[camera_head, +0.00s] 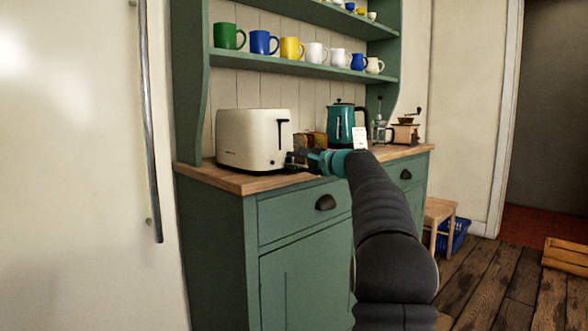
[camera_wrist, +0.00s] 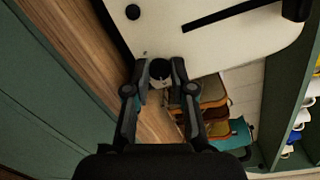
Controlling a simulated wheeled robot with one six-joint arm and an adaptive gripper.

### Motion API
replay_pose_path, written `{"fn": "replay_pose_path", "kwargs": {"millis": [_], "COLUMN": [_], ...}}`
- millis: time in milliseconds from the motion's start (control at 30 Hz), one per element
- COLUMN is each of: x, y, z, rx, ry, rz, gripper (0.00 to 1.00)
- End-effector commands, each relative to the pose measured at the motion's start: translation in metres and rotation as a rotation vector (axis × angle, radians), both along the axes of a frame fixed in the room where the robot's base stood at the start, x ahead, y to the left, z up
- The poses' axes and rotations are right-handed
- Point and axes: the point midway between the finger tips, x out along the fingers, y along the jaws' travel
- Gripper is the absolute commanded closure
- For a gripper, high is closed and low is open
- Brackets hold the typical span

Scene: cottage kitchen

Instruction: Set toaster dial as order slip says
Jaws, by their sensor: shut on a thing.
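The cream toaster (camera_head: 253,138) stands on the wooden worktop at the left end of the green dresser. My gripper (camera_head: 292,159) is at the low front part of the toaster's right end face. In the wrist view, the fingers of my gripper (camera_wrist: 161,74) are closed around a small dark dial (camera_wrist: 158,70) on the toaster's end face (camera_wrist: 205,50). The fingers hide much of the dial, and its setting cannot be read. A small white card (camera_head: 360,137), perhaps the order slip, stands before the teal kettle. Its writing is too small to read.
The teal kettle (camera_head: 341,122), a glass press (camera_head: 379,130) and a coffee grinder (camera_head: 406,130) stand farther right on the worktop (camera_head: 236,181). Bread (camera_head: 314,140) lies behind my gripper. Several mugs line the shelf (camera_head: 300,67) above. A stool (camera_head: 438,212) stands right of the dresser.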

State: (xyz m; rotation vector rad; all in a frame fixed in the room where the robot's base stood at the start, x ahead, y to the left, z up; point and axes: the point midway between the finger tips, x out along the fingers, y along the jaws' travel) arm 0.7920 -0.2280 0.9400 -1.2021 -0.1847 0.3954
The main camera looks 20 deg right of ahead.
Motion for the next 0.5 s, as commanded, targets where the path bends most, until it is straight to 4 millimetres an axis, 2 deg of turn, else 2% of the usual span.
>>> {"fn": "replay_pose_path", "kwargs": {"millis": [500], "x": [-0.0002], "y": [0.0023], "z": [-0.0033], "rx": [-0.459], "ry": [-0.168], "rz": [0.002], "gripper": [1.0]}}
